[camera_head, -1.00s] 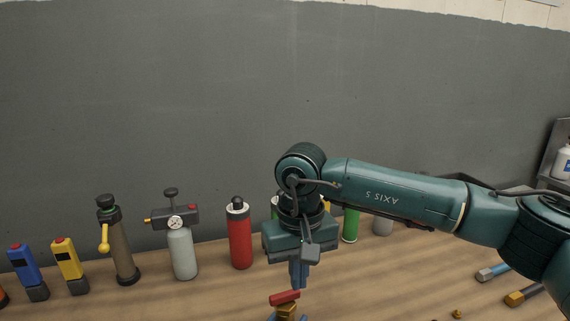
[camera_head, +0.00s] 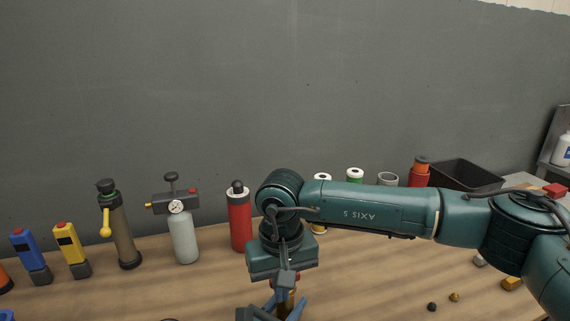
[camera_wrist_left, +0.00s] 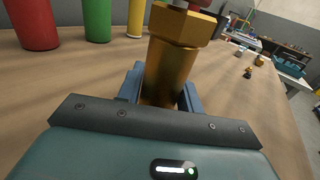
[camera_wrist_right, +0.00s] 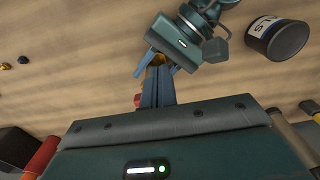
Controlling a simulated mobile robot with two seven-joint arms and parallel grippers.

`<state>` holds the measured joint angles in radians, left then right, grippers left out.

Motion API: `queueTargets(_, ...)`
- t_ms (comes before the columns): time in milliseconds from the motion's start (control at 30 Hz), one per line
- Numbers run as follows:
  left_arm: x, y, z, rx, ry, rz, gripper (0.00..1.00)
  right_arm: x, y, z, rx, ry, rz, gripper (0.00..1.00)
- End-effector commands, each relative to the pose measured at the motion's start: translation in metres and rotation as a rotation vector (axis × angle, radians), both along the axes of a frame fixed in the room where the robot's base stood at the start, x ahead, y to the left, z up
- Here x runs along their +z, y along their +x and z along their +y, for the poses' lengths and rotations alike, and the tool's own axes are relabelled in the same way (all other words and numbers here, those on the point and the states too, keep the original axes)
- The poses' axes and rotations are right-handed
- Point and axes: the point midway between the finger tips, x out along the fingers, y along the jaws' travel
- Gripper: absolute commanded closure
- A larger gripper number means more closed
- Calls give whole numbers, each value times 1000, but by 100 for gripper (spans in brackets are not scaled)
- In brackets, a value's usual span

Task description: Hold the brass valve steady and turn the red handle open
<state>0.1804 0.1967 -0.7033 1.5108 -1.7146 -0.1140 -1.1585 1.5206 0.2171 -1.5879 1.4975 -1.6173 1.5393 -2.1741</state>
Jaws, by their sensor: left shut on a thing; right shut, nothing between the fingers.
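The brass valve (camera_wrist_left: 172,65) stands between the fingers of my left gripper (camera_wrist_left: 163,92), which is shut on its body. The valve's brass also shows in the head view (camera_head: 283,303) at the bottom, partly covered by my grippers. The red handle (camera_wrist_right: 137,101) shows as a small bit beside my right fingers in the right wrist view. Another red bit of it shows at the top of the left wrist view (camera_wrist_left: 195,4). My right gripper (camera_wrist_right: 158,80) is shut, its fingers close by the handle and valve. Whether they touch the handle is hidden.
Several cylinders stand along the back of the bench, including a red one (camera_head: 240,222) and a grey one with a gauge (camera_head: 184,240). A black bin (camera_head: 466,176) stands at the back right. A dark labelled canister (camera_wrist_right: 277,40) is near my left gripper. Bench right of the valve is mostly clear.

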Motion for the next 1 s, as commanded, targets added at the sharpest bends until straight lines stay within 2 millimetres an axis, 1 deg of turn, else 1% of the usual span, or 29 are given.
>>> queueTargets(467,0,0,0,0,0,0,98,0,1,0,0,0,0,100)
queueTargets(1000,0,0,0,1,0,0,98,0,7,-1,0,0,0,100)
